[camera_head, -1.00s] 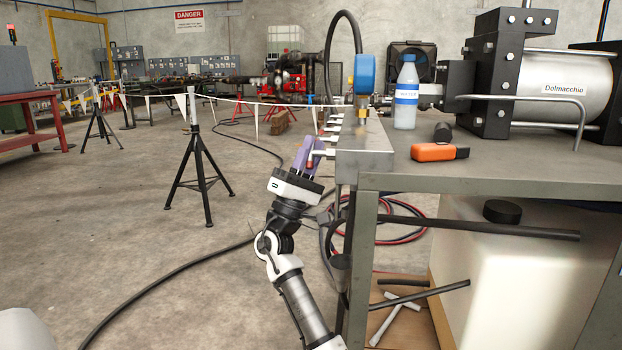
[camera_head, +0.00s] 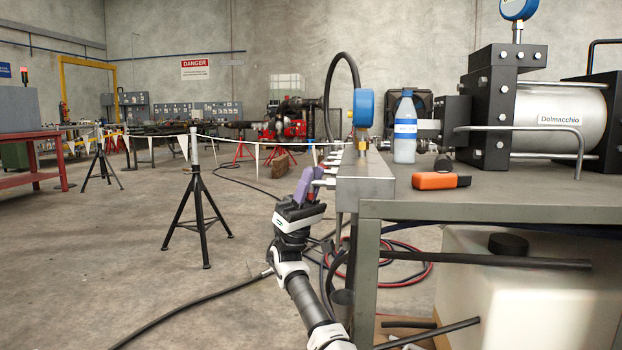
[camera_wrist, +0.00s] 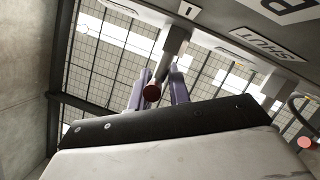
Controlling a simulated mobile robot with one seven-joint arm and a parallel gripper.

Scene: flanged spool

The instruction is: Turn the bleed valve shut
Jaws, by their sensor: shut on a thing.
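The bleed valve's lever (camera_wrist: 160,67) is a grey bar with a dark red end knob (camera_wrist: 152,92). It comes down from the grey manifold block (camera_wrist: 218,22) in the wrist view. My gripper (camera_wrist: 158,78) has its purple fingers on either side of the lever, shut on it near the knob. In the head view my gripper (camera_head: 308,182) is at the block's left side (camera_head: 365,187), and its fingers hide most of the lever. A label reading "SHUT" (camera_wrist: 263,43) is on the block, to the right of the lever.
Several more pale levers stick out along the manifold behind my gripper. The floor to the left is open, with a black stand (camera_head: 197,205).

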